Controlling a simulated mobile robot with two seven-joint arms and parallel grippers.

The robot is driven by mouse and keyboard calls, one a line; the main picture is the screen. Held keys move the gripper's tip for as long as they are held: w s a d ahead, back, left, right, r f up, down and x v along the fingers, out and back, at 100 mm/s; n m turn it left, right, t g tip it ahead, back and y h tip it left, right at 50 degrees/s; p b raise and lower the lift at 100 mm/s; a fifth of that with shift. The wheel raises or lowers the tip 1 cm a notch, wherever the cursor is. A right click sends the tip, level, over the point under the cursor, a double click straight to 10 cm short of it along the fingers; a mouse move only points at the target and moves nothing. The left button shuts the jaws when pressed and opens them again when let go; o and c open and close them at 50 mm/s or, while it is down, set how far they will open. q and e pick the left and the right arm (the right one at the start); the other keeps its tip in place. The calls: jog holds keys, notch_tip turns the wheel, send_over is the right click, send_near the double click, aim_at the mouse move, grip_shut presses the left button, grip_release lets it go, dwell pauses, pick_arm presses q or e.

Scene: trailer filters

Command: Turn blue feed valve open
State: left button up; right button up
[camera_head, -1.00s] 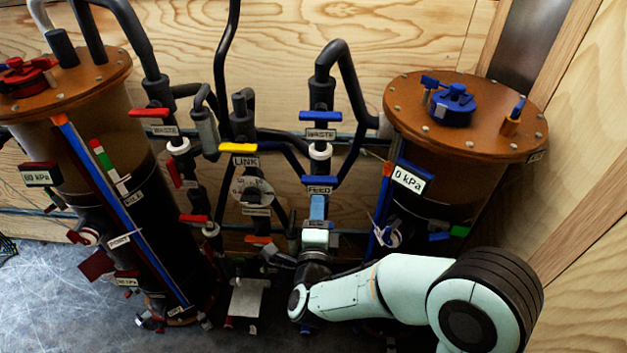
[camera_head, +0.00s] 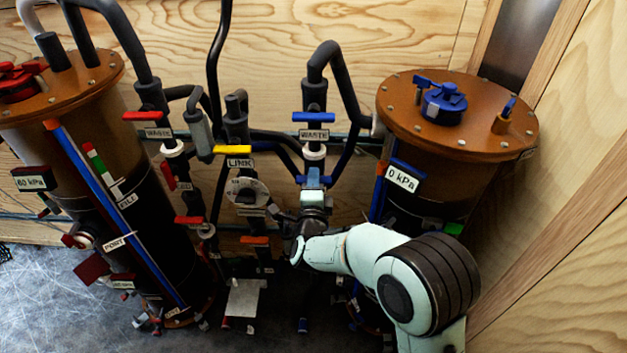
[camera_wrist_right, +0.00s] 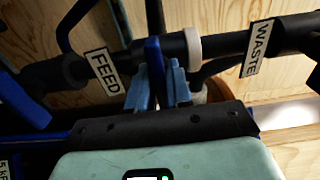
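The blue feed valve handle (camera_wrist_right: 155,72) shows in the right wrist view as a blue bar beside the FEED label (camera_wrist_right: 103,72). My right gripper (camera_wrist_right: 158,88) has its light blue fingers on either side of this bar. I cannot tell whether the fingers press on it or only stand around it. In the head view my right gripper (camera_head: 313,180) is at the feed valve on the blue-handled pipe and hides the handle and its label. My left gripper is not in view.
The blue WASTE handle (camera_head: 313,117) lies level just above my right gripper. The yellow LINK handle (camera_head: 232,150) is to the left. The right filter tank (camera_head: 455,120) stands close on the right, and the left tank (camera_head: 70,85) stands farther away.

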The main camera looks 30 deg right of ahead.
grip_shut()
jog(key=shift+n, duration=0.3)
jog(key=n, duration=0.2)
jog(key=shift+n, duration=0.4)
jog(key=n, duration=0.2)
jog(key=shift+n, duration=0.4)
jog(key=n+p, duration=0.1)
jog(key=n, duration=0.2)
jog(key=shift+n, duration=0.3)
jog(key=n+p, duration=0.1)
jog(key=n, duration=0.2)
jog(key=shift+n+p, duration=1.1)
jog(key=shift+n, duration=1.4)
jog(key=shift+f, duration=0.1)
